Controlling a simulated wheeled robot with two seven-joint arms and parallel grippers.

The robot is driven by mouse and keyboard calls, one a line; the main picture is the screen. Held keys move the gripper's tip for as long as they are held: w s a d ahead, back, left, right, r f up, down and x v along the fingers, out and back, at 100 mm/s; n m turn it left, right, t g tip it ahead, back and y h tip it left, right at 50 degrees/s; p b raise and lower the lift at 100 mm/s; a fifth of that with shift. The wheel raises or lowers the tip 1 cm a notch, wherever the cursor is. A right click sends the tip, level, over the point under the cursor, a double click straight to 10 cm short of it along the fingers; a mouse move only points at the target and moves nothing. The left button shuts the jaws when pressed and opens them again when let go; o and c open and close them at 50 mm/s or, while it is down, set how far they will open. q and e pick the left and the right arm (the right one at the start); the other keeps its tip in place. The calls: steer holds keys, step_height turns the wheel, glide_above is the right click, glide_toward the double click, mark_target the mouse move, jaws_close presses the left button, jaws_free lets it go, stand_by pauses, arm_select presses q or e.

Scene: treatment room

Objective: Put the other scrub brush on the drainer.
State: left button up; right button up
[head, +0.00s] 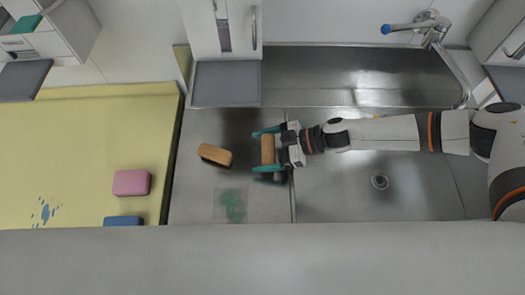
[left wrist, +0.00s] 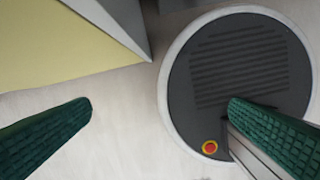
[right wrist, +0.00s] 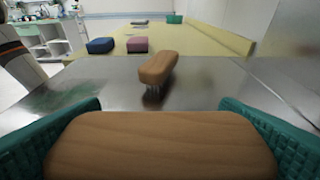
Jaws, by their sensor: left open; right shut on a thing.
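One scrub brush with a wooden back (head: 216,155) lies bristles down on the steel drainer (head: 190,190), left of the sink. It also shows ahead in the right wrist view (right wrist: 158,67). My right gripper (head: 268,151) is shut on the other scrub brush (right wrist: 160,145), its teal fingers at the two ends of the wooden back. The held brush is over the drainer's right part, to the right of the first brush and apart from it. I cannot tell whether its bristles touch the steel. My left gripper (left wrist: 160,108) is open and empty above the floor, outside the head view.
The sink basin (head: 340,195) with its drain lies under my right arm. A tap (head: 430,25) stands behind it. A green patch (head: 232,205) marks the drainer's front. A pink block (head: 131,183) and a blue block (head: 123,221) lie on the yellow surface (head: 90,140) at left.

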steer(key=shift+f, duration=0.9)
steer(key=o, duration=0.8)
steer(key=shift+f, duration=0.1)
steer(key=b+v, duration=0.1)
steer(key=v, duration=1.1)
steer(key=shift+b, duration=0.35)
